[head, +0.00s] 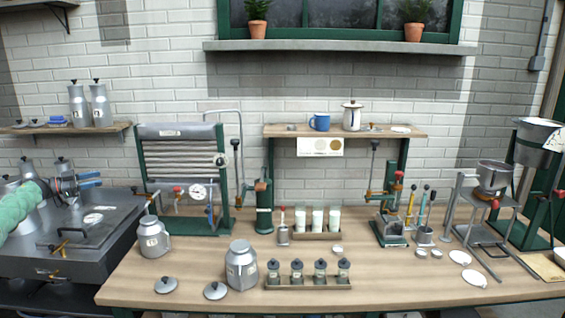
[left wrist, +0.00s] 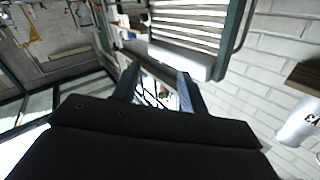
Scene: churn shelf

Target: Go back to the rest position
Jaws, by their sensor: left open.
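My left gripper (head: 93,180) is at the left of the head view, on the arm with the green sleeve. Its two blue fingers are apart with nothing between them. It is held in the air above the grey metal basin unit (head: 88,232), in front of the metal cans on the left. The left wrist view also shows the open, empty fingers (left wrist: 160,88), with the slatted metal cooler (left wrist: 188,30) beyond them. My right gripper is not in view.
The wooden workbench (head: 220,306) carries a handled can (head: 153,238), a larger milk can (head: 241,266), two loose lids, a rack of small jars (head: 308,286) and several presses. A wall shelf (head: 70,129) with two tall cans is behind the left gripper.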

